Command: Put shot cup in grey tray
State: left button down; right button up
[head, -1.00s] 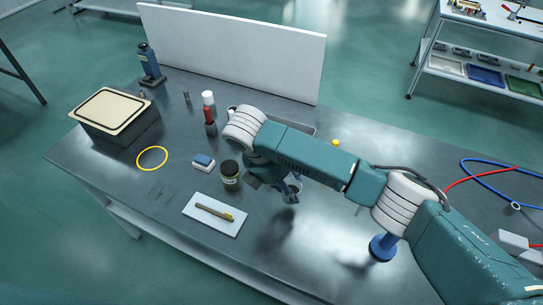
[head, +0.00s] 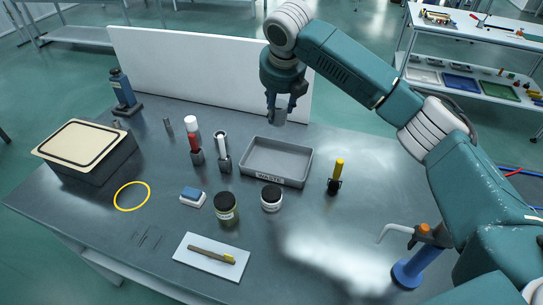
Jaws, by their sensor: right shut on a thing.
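The grey tray (head: 290,178), labelled WASTE, sits on the metal table right of its middle and looks empty. My right gripper (head: 280,112) is above the tray's far side. It is shut on a small grey cup, the shot cup (head: 280,117), held upright and clear of the tray. The fingers hide part of the cup's sides. My left gripper does not show in the head view.
Near the tray stand a dark-lidded jar (head: 271,198), another jar (head: 225,206), a white-topped holder (head: 222,150) and a yellow-handled tool (head: 336,176). A white panel (head: 205,75) stands behind.

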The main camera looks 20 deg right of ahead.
jog(key=shift+f+p, duration=0.85)
jog(key=shift+f, duration=7.6)
jog(key=o, duration=0.9)
jog(key=shift+f, duration=0.1)
jog(key=shift+o, duration=0.2)
jog(key=shift+s+r, duration=0.1)
jog(key=shift+r, duration=0.4)
jog(key=v, duration=1.1)
jog(key=shift+b, duration=0.45)
jog(key=shift+s, duration=0.1)
